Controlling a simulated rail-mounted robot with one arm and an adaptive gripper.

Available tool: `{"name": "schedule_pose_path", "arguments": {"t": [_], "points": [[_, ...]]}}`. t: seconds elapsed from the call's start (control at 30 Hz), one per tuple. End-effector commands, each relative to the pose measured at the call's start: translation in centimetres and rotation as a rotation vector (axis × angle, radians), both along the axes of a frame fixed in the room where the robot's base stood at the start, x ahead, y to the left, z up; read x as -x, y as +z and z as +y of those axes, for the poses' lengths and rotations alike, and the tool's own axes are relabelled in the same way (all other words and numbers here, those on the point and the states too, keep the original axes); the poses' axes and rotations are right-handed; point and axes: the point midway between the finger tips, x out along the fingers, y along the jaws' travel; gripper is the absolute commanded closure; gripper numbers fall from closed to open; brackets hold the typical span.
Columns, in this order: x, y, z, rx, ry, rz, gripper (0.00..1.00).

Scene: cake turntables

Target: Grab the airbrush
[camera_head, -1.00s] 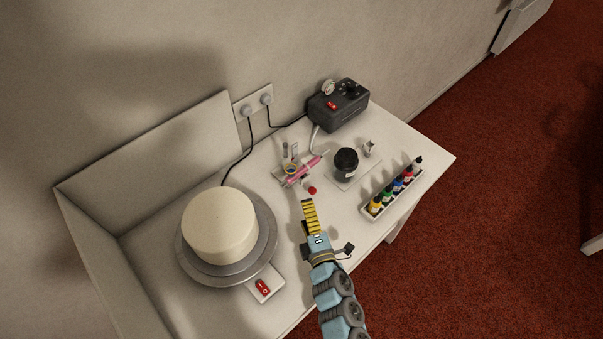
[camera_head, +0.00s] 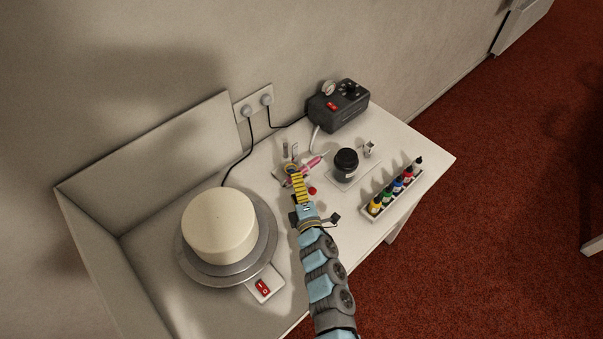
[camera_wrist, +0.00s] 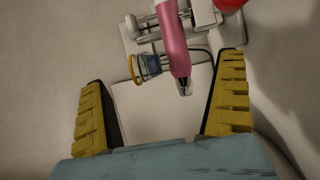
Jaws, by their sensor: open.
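The pink airbrush (camera_head: 312,163) lies on its small stand (camera_head: 280,172) near the back of the white table. In the wrist view the pink airbrush (camera_wrist: 176,42) enters from the top, its dark tip pointing down between my fingers. My gripper (camera_head: 297,178) is at the stand, covering part of it and the airbrush's near end. In the wrist view my gripper (camera_wrist: 163,108) is open, with yellow padded fingers on either side of the tip. Nothing is held between them. A small blue and yellow ringed part (camera_wrist: 148,66) sits just left of the airbrush.
A white cake (camera_head: 218,226) stands on a metal turntable (camera_head: 265,245) to the left. A black jar (camera_head: 346,163), a rack of colour bottles (camera_head: 370,214) and a dark compressor (camera_head: 340,108) stand to the right. A red cap (camera_head: 312,191) lies by my gripper.

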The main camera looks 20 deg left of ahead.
Motion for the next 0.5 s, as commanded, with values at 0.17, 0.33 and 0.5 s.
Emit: {"name": "schedule_pose_path", "arguments": {"t": [0.17,0.33,0.5], "points": [[-1.6,-0.1,1.5,0.000,0.001,0.000,0.00],[-2.6,-0.1,2.1,0.001,0.000,0.001,0.00],[-2.9,-0.1,2.4,0.001,0.000,0.001,0.00]]}}
